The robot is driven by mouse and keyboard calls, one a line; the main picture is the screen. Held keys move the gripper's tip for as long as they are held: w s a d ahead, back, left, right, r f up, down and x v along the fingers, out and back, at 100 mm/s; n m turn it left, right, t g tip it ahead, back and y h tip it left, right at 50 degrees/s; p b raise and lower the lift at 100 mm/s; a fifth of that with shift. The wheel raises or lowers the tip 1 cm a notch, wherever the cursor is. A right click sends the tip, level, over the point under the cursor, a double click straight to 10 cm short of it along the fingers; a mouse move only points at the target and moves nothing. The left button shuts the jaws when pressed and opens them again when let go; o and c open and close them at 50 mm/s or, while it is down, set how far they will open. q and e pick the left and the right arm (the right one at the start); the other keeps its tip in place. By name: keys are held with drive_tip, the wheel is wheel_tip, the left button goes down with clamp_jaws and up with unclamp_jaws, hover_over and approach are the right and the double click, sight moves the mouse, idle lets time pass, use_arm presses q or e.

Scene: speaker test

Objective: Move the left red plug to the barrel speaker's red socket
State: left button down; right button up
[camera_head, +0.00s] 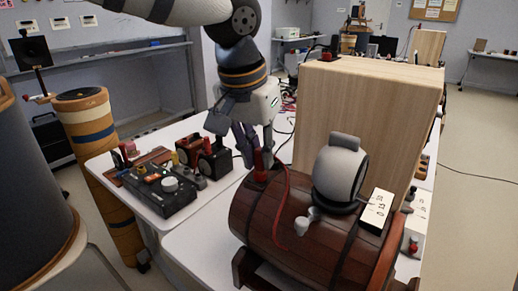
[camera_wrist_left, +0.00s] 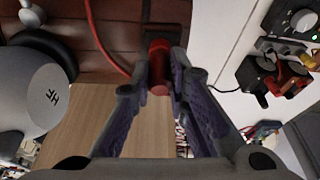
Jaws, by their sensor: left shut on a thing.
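The barrel speaker (camera_head: 290,235) is a dark reddish-brown barrel lying on its side on the front table. My left gripper (camera_head: 253,162) is above its left upper part, pointing down, shut on a red plug (camera_head: 261,170). The wrist view shows the red plug (camera_wrist_left: 158,72) between the fingertips, with the barrel's brown surface (camera_wrist_left: 105,30) beyond it. A red cable (camera_head: 284,210) curves from near the plug down over the barrel. I cannot tell whether the plug touches a socket; the red socket is not clearly visible. My right gripper is not seen.
A grey-white rounded device (camera_head: 338,175) and a white labelled box (camera_head: 377,209) are on the barrel's right side. A tall wooden cabinet (camera_head: 370,115) stands behind. Black audio gear (camera_head: 160,192) sits on the left table. Some front white tabletop is bare.

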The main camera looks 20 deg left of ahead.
use_arm(q)
drive_tip(key=shift+f, duration=0.25)
drive_tip(key=c, duration=1.5)
unclamp_jaws()
drive_tip(key=shift+o, duration=0.2)
drive_tip(key=shift+r, duration=3.8)
